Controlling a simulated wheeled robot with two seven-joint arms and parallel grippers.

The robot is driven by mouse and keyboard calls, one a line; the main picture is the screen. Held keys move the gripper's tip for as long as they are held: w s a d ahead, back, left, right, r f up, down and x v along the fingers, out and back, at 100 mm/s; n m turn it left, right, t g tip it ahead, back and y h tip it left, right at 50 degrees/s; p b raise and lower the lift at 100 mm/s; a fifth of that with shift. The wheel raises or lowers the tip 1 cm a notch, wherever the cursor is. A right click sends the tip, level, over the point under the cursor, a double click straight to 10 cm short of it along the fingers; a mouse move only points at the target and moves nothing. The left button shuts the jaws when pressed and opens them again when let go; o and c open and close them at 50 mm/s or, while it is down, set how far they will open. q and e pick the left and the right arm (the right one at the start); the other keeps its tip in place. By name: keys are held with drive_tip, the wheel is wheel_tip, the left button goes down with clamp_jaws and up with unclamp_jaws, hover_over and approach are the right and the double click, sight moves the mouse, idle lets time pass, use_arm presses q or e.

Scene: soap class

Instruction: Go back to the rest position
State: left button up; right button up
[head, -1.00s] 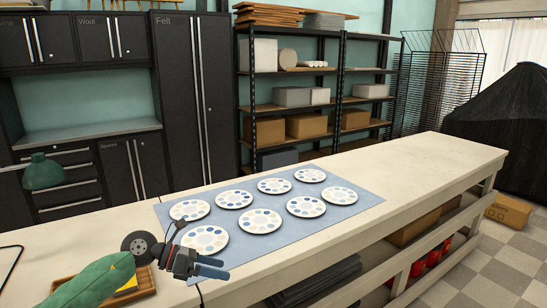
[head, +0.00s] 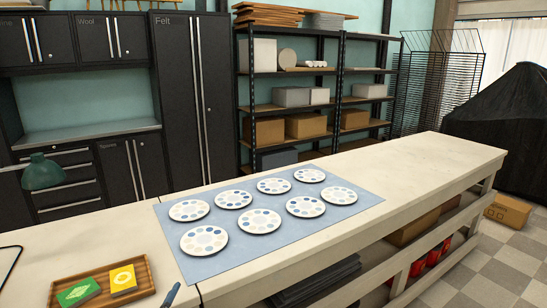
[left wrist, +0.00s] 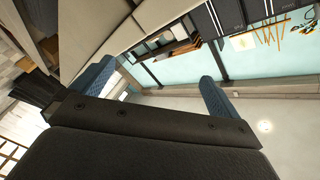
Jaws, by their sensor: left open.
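My left gripper shows in the left wrist view (left wrist: 157,72), where its two blue-padded fingers stand wide apart with nothing between them. The wrist is tilted, and that view looks toward the wall, shelves and ceiling. In the head view, only a small blue fingertip shows at the bottom edge, just right of the wooden tray (head: 148,270). The rest of the left arm is out of that view. The tray holds a green packet (head: 78,292) and a yellow packet (head: 123,279) side by side. My right gripper is in neither view.
A blue mat (head: 262,222) with several round white palettes (head: 204,240) lies on the long pale workbench (head: 420,165). The bench's right end is bare. A green lamp head (head: 42,172) stands at the left. Dark cabinets and shelves (head: 290,105) line the back wall.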

use_arm(q)
drive_tip(key=s+a+f+n+g+y, duration=0.2)
drive_tip(key=s+f+n+g, duration=0.5)
drive_tip(key=s+f, duration=0.65)
drive_tip(key=s+d+f+n+g+h, duration=0.1)
drive_tip(key=s+f+g, duration=0.25)
drive_tip(key=s, duration=0.35)
drive_tip(key=s+f+g, duration=0.3)
drive_tip(key=s+g, duration=0.1)
drive_tip(key=s, duration=0.4)
drive_tip(key=d+f+g, duration=0.1)
drive_tip(key=d+f, duration=0.2)
drive_tip(key=f, duration=0.5)
drive_tip(key=s+d+f+g+h, duration=0.1)
drive_tip(key=d+f, duration=0.2)
drive_tip(key=f, duration=0.6)
